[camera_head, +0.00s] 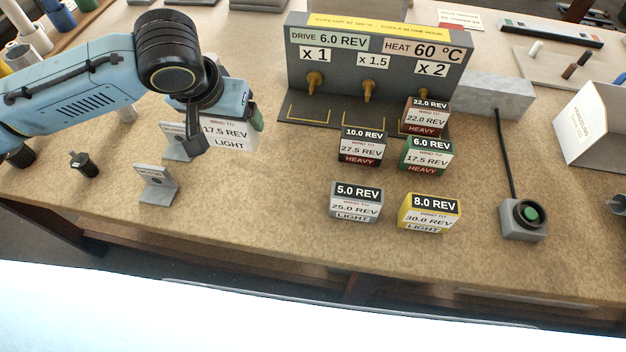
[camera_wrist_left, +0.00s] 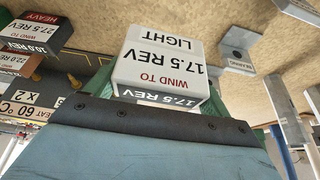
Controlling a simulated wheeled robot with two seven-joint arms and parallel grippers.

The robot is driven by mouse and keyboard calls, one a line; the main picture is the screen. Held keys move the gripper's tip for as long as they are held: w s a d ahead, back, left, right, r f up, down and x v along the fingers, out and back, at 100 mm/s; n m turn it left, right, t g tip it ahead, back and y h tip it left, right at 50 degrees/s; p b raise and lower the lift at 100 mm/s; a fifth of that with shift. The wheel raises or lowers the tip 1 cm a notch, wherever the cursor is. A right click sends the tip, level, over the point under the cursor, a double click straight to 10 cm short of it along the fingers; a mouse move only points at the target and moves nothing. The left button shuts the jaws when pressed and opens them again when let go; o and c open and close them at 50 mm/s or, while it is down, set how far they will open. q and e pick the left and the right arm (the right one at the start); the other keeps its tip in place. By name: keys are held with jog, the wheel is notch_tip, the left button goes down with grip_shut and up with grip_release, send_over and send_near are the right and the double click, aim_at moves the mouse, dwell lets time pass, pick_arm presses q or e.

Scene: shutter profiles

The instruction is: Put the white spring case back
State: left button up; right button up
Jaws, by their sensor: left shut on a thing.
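The white spring case (camera_head: 229,134), labelled 17.5 REV, LIGHT, is held by my left gripper (camera_head: 252,116) at the left of the bench, partly hidden by the arm. In the left wrist view the white case (camera_wrist_left: 160,68) sits between the green fingers of my left gripper (camera_wrist_left: 160,98), its label upside down. I cannot tell whether its base touches the bench. My right gripper is not in view.
Several spring cases stand right of centre, including black (camera_head: 362,146), green (camera_head: 427,155), grey (camera_head: 356,203) and yellow (camera_head: 429,212). The grey drive station (camera_head: 378,62) stands behind. Small grey stands (camera_head: 157,184) are near my left gripper.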

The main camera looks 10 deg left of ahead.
pick_arm(q)
jog(key=s+d+r+m+g+h+p, duration=0.1)
jog(key=s+d+m+g+h+p, duration=0.15)
jog(key=d+m, duration=0.45)
jog(key=s+d+m+g+h+p, duration=0.15)
jog(key=s+d+m, duration=0.25)
jog(key=m, duration=0.7)
jog(key=shift+g, duration=0.3)
jog(key=f, duration=0.3)
jog(key=f+b, duration=0.1)
jog(key=f, duration=0.5)
jog(key=shift+s+a+f+b, duration=0.1)
jog(key=shift+s+f+b, duration=0.2)
jog(key=shift+f, duration=0.1)
jog(key=shift+w, duration=0.1)
jog(key=o, duration=1.1)
jog(key=shift+f, duration=0.1)
jog(key=shift+c, duration=0.2)
jog(key=p+v, duration=0.1)
jog(key=v, duration=1.1)
jog(key=shift+p, duration=0.3)
